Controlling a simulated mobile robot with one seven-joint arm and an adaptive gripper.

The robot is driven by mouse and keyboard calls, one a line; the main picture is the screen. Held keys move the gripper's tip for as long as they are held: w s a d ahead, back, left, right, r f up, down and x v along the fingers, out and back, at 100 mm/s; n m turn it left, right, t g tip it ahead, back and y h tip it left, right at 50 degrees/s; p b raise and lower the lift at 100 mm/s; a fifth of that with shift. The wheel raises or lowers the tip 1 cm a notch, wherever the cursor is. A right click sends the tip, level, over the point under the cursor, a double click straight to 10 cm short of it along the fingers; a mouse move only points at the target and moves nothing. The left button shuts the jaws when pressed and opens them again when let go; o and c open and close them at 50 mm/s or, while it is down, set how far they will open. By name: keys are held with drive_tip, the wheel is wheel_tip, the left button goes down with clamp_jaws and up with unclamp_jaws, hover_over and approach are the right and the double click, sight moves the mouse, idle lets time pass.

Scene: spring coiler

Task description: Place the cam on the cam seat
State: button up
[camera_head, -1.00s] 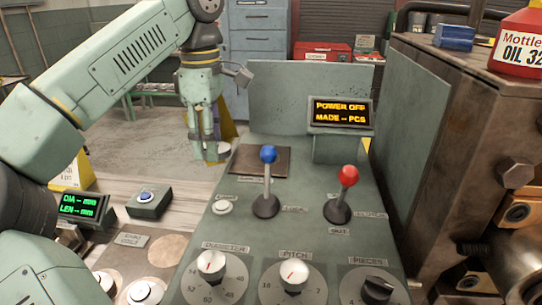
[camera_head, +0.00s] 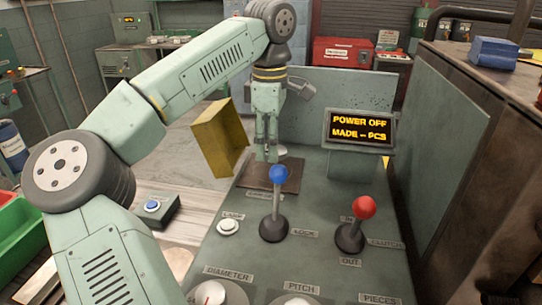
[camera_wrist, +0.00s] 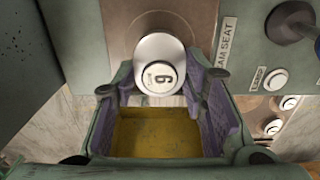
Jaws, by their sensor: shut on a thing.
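The cam (camera_wrist: 160,72) is a pale, rounded disc with a dark numeral, 6 or 9, on its face. My gripper (camera_wrist: 160,85) is shut on it, with purple pads on both sides. In the head view my gripper (camera_head: 267,155) points down over the back of the console, and the pale cam (camera_head: 281,151) shows partly at its tips. The cam seat (camera_head: 287,178) is a brown square plate below. In the wrist view the brown seat plate (camera_wrist: 197,22) has a round darker mark, partly hidden by the cam. The gap between cam and plate cannot be judged.
A blue-knobbed lever (camera_head: 279,174) stands close in front of the seat, with a red-knobbed lever (camera_head: 364,207) to its right. The display (camera_head: 358,130) and a back panel (camera_head: 330,90) rise behind. A yellow object (camera_head: 221,138) shows left of my gripper.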

drive_tip(key=shift+f+p, duration=0.35)
drive_tip(key=shift+f, duration=1.55)
drive_tip(key=shift+f, duration=0.15)
drive_tip(key=o, duration=1.3)
wheel_tip(320, 180, up, 12)
drive_tip(key=shift+r+b, duration=0.2)
drive_tip(key=shift+b, duration=0.4)
